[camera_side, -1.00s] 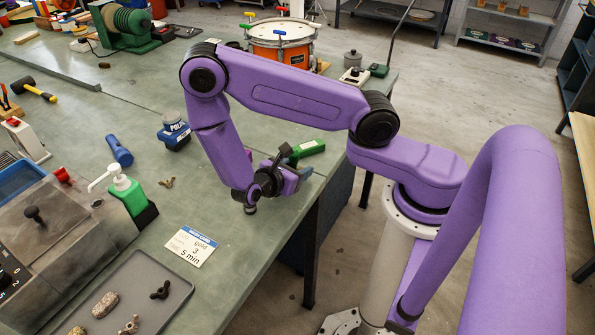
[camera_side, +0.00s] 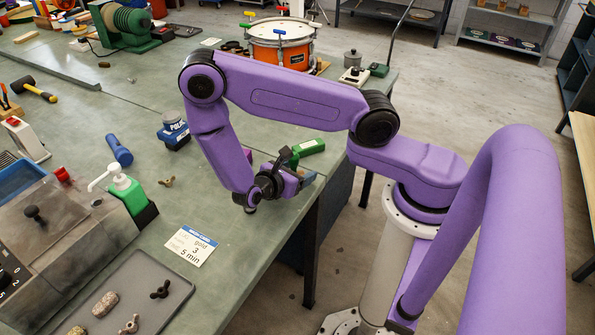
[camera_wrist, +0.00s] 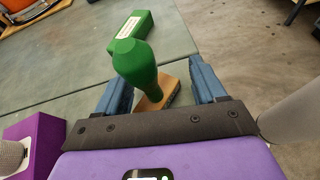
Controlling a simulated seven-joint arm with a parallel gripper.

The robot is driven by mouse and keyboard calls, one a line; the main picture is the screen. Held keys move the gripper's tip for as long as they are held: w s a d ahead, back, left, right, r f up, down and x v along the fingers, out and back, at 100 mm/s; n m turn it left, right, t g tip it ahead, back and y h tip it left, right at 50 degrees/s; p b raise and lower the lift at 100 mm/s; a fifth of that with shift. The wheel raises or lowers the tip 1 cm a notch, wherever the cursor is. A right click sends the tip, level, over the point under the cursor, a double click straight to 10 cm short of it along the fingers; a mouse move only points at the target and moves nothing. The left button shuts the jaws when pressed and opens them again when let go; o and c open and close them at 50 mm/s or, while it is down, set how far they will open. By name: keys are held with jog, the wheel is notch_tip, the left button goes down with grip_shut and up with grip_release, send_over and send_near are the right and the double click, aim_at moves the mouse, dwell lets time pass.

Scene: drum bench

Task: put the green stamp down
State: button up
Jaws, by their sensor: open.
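The green stamp (camera_wrist: 137,62) has a rounded green handle and a wooden base (camera_wrist: 158,94). In the wrist view it is between the two blue fingers of my gripper (camera_wrist: 160,86), with gaps visible on both sides. My gripper is open. It is low over the bench near its edge, and it also shows in the side view (camera_side: 297,181). I cannot tell for sure whether the base rests flat on the bench. In the side view my wrist hides most of the stamp.
A green box with a pale label (camera_side: 308,147) lies just beyond the stamp at the bench edge. A printed card (camera_side: 191,245) and a grey tray (camera_side: 178,291) are toward the front. A blue cylinder (camera_side: 119,150) lies to the left. Bare bench (camera_side: 205,205) lies left of my gripper.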

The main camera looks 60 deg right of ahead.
jog(key=v, duration=1.1)
jog(key=shift+w+a+r, duration=0.1)
jog(key=shift+a+r, duration=0.05)
jog(key=shift+a, duration=0.15)
jog(key=shift+a+r+y, duration=0.2)
jog(key=shift+r+y, duration=0.1)
jog(key=shift+r, duration=0.15)
jog(key=s+d+r+m+t+y, duration=0.1)
jog(key=s+r+m+y, duration=0.2)
jog(key=s+r+y, duration=1)
jog(key=s+r, duration=0.1)
jog(key=s, duration=0.1)
jog(key=shift+s+r+m, duration=0.25)
jog(key=shift+s+m, duration=0.05)
jog(key=shift+s, duration=0.1)
